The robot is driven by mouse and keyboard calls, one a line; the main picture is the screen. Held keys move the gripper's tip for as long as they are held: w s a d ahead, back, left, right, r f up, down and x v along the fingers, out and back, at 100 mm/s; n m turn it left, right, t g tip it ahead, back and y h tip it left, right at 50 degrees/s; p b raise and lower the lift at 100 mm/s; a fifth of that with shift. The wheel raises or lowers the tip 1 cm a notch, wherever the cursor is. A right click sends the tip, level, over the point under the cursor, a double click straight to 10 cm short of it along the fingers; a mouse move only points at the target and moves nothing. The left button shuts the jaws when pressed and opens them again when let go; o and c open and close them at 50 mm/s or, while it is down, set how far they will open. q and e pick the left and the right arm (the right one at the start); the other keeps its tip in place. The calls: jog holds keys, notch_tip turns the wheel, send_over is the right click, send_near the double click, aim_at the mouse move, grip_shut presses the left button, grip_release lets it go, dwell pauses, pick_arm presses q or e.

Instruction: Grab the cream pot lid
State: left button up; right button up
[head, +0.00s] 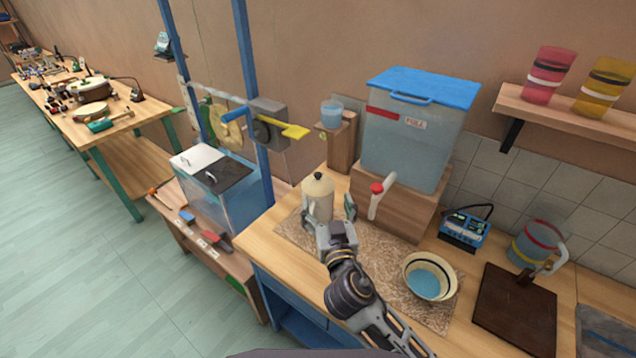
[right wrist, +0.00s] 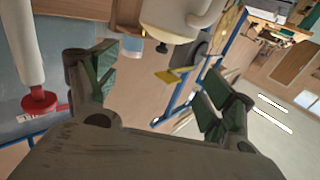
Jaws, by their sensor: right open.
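The cream pot lid (head: 318,186), with a dark knob, sits on top of a cream pot (head: 321,207) on the speckled mat at the left of the counter. My right gripper (head: 329,209) is open and empty at the near side of the pot, its fingers apart and pointing toward it. The gripper partly hides the pot's lower body. In the right wrist view, part of a cream pot (right wrist: 168,22) shows at the top, beyond the open fingers of the right gripper (right wrist: 160,88). My left gripper is not in view.
A clear tank with a blue lid (head: 408,140) and a red-tipped tap (head: 380,196) stands right of the pot on a wooden block. A cream bowl (head: 430,277) lies on the speckled mat (head: 388,262). A blue device (head: 463,229) and dark board (head: 515,308) are farther right.

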aim_at(318, 178)
jog(key=shift+w+a+p, duration=0.2)
jog(key=shift+w+p, duration=0.05)
jog(key=shift+w, duration=0.95)
jog(key=shift+w+a+p, duration=0.15)
jog(key=shift+w+p, duration=0.15)
jog(key=shift+w, duration=0.9)
jog(key=shift+w+a+p, duration=0.2)
jog(key=shift+w+p, duration=0.05)
jog(key=shift+w, duration=0.95)
jog(key=shift+w, duration=0.1)
jog(key=shift+w+a+r+p, duration=0.1)
jog(key=shift+w+a+p, duration=0.2)
jog(key=shift+w, duration=0.35)
jog(key=shift+w+a+p, duration=0.1)
jog(key=shift+w+p, duration=0.3)
jog(key=shift+w, duration=0.25)
jog(key=shift+w+a+p, duration=0.2)
jog(key=shift+w+p, duration=0.1)
jog(key=shift+w, duration=0.85)
